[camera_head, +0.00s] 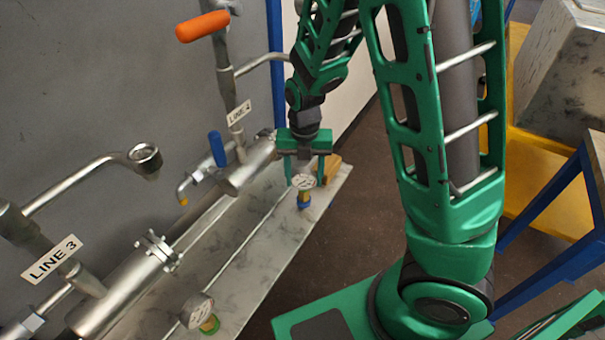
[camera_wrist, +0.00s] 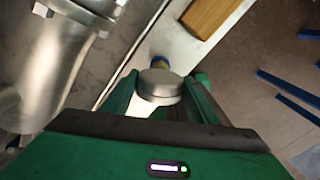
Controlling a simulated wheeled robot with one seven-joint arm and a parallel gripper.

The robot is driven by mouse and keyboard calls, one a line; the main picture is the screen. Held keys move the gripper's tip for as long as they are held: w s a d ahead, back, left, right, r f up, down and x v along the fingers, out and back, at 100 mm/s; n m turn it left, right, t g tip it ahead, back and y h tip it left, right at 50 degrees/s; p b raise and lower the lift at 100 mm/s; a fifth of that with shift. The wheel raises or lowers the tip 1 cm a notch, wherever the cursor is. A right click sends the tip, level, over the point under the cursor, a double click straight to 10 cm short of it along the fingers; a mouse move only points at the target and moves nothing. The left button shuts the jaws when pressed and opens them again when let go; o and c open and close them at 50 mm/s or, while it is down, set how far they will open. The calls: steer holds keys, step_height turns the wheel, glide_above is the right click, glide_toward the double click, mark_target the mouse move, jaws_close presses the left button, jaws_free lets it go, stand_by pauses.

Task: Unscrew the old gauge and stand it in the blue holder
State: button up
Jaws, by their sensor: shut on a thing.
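A round gauge (camera_head: 304,182) with a white dial is between the fingers of my gripper (camera_head: 305,172), which is shut on it near the far end of the metal shelf. The gauge is upright, with its brass-coloured lower end at the blue holder (camera_head: 303,205). I cannot tell whether it is fully seated. In the wrist view the gauge (camera_wrist: 160,86) shows from above as a grey disc between the fingers, with a bit of the blue holder (camera_wrist: 159,62) beyond it. A second gauge (camera_head: 196,309) stands in a green holder (camera_head: 210,325) at the near end.
A wooden block (camera_head: 333,166) lies close behind the gripper. Vessels and pipes labelled LINE 3 (camera_head: 52,259) and LINE 4 (camera_head: 239,113) run along the left. An open pipe end (camera_head: 145,157) projects above. The metal shelf (camera_head: 262,255) is clear between the two holders.

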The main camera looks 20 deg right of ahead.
steer(key=o, duration=1.4)
steer(key=shift+c, duration=0.2)
